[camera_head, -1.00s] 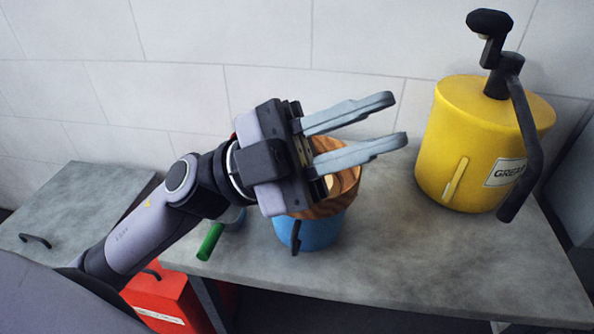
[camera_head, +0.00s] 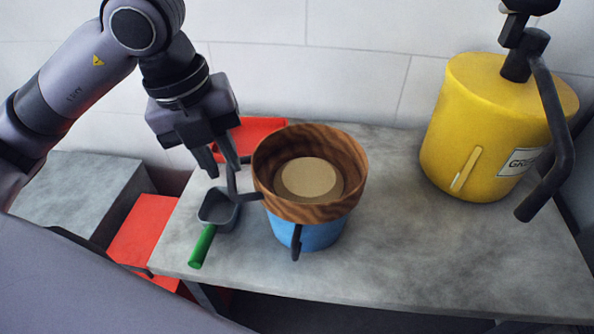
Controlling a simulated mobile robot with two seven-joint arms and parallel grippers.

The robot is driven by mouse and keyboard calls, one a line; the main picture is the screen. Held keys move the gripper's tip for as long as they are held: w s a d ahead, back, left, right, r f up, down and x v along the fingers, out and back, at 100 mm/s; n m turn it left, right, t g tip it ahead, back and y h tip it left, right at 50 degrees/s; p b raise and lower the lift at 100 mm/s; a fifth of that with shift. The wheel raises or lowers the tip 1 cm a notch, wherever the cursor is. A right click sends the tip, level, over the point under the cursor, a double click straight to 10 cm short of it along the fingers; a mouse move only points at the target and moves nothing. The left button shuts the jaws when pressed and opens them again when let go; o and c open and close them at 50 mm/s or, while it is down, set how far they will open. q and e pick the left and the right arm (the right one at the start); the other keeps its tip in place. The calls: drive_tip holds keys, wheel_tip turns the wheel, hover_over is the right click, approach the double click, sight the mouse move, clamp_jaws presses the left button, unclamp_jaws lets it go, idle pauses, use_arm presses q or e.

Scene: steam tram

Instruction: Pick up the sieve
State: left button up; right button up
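The sieve (camera_head: 310,207), a round brown wood-grained ring, sits on top of a blue bucket (camera_head: 308,236) on the grey bench. A pale round disc shows inside the ring. A dark bent piece (camera_head: 243,193) sticks out at the ring's left side; I cannot tell whether it belongs to the sieve or the bucket. My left gripper (camera_head: 223,172) points down just left of the ring, close to the upright end of the dark piece. Its fingers are apart, with nothing clearly held between them. My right gripper is out of view.
A grey scoop with a green handle (camera_head: 202,246) lies left of the bucket, below my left gripper. A red object (camera_head: 254,133) lies behind the gripper. A yellow grease drum (camera_head: 478,125) with a crank stands at right. The bench front right is clear.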

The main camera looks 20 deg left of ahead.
sight(231, 182)
use_arm(q)
drive_tip(key=shift+w+d+f, duration=0.1)
drive_tip(key=shift+w+f, duration=0.1)
drive_tip(key=shift+f, duration=0.95)
drive_tip(key=shift+w+a+f, duration=0.1)
drive_tip(key=shift+w+f, duration=0.05)
drive_tip(key=shift+f, duration=0.95)
drive_tip(key=shift+w+d+f, duration=0.1)
drive_tip(key=shift+w+f, duration=0.1)
drive_tip(key=shift+f, duration=0.95)
clamp_jaws()
